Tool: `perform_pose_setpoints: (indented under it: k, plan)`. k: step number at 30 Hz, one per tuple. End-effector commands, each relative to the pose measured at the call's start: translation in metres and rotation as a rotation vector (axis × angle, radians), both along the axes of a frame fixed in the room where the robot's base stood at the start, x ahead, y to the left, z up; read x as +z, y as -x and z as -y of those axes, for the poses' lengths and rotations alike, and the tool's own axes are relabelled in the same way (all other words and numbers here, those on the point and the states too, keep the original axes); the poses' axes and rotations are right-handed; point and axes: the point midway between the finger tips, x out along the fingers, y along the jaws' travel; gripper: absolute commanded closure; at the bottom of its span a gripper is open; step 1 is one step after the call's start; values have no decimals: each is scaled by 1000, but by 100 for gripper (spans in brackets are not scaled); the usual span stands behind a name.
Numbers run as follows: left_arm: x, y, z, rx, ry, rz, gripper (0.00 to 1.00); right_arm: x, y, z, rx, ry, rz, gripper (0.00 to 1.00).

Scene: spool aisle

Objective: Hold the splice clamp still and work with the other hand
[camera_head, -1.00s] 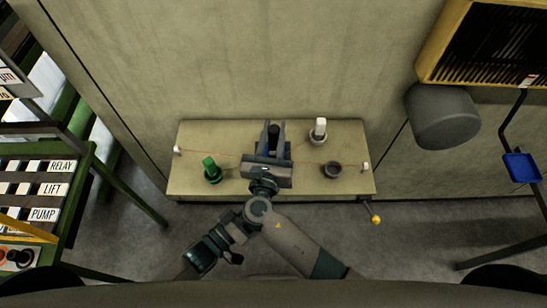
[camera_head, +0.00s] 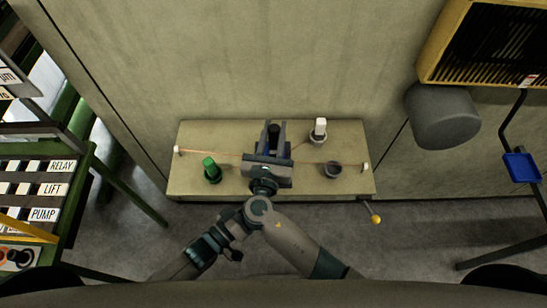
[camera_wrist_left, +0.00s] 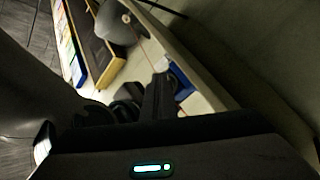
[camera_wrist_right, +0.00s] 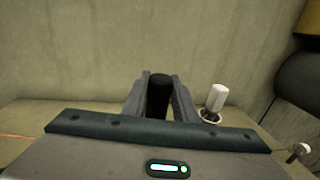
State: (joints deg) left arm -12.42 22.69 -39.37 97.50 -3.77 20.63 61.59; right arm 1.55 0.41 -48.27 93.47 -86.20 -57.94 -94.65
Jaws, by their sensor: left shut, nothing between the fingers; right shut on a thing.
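The splice clamp appears to be the dark upright piece (camera_head: 274,134) with blue at its base, mid-bench; it also shows in the right wrist view (camera_wrist_right: 158,95). My right gripper (camera_head: 273,140) is shut on it, one finger on each side (camera_wrist_right: 160,98). Much of the clamp is hidden by the gripper. My left gripper is shut and empty; its dark fingers (camera_wrist_left: 160,95) show in the left wrist view, with a blue part (camera_wrist_left: 180,76) beyond them. In the head view I cannot make out its fingertips. A thin reddish-orange line crosses the bench between two small white posts (camera_head: 177,151) (camera_head: 365,168).
The bench (camera_head: 350,137) carries a green peg (camera_head: 211,170) at left, a white peg (camera_head: 320,128) at back right and a dark round cup (camera_head: 332,170). A grey cylinder (camera_head: 443,117) and yellow-framed grille (camera_head: 450,40) are at right. A labelled panel (camera_head: 40,190) is at left.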

Motion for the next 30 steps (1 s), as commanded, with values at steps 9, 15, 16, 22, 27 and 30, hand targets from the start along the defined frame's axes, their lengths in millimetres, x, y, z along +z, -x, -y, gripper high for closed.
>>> perform_pose_setpoints:
  k: [9,15,16,22,27,30]
  plan:
    - [10,-10,4,4,15,14,100,-6,8,-10,17,-2,-14,100]
    - [10,-10,4,3,16,14,100,-6,8,-10,17,-2,-14,100]
    - [10,-10,4,3,16,14,100,-6,8,-10,17,-2,-14,100]
    - [11,-10,4,3,16,14,100,-6,8,-10,17,-2,-14,100]
    - [11,-5,5,3,15,15,100,-6,8,-10,16,-1,-14,100]
    - [12,0,5,2,15,15,100,-7,8,-10,16,-1,-15,100]
